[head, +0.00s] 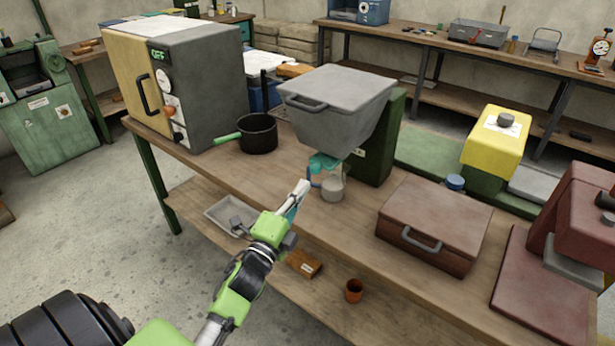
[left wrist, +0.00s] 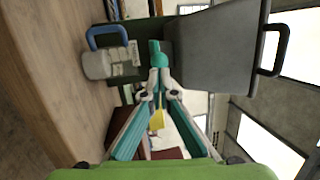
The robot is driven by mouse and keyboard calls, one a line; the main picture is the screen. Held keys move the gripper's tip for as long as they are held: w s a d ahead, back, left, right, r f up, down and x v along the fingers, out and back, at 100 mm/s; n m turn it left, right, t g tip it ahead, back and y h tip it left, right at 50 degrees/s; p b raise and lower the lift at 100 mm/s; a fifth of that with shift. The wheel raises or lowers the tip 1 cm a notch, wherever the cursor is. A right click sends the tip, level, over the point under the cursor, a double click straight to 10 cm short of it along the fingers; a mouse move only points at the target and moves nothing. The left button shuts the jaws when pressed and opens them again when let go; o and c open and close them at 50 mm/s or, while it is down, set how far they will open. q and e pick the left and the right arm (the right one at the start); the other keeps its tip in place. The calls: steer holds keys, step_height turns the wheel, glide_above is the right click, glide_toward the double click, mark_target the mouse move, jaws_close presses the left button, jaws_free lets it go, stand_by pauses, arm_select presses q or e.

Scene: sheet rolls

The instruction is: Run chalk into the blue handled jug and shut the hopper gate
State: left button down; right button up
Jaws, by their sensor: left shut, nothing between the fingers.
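The grey hopper (head: 335,105) stands on the bench on a green support, its lid closed. A teal gate piece (head: 325,162) sits under its outlet; it also shows in the left wrist view (left wrist: 158,52). The light grey jug (head: 332,188) with a blue handle stands upright below the outlet. In the left wrist view the jug (left wrist: 97,66) shows its handle and a label. I cannot make out any chalk. My left gripper (head: 303,186) is shut and empty in front of the jug and gate. In the wrist view its tips (left wrist: 158,80) are close to the gate; contact is unclear.
A dark pot (head: 258,133) with a green handle and an oven-like box (head: 180,85) stand to the left. A brown case (head: 433,222) and a red machine (head: 575,225) stand to the right. A tray (head: 228,212) and an orange cup (head: 354,291) are on the lower shelf.

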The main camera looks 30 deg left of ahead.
mark_target(314, 173)
arm_select(q)
steer(key=x, duration=0.3)
steer(key=shift+w, duration=0.25)
steer(key=shift+x, duration=0.9)
steer(key=shift+d, duration=0.15)
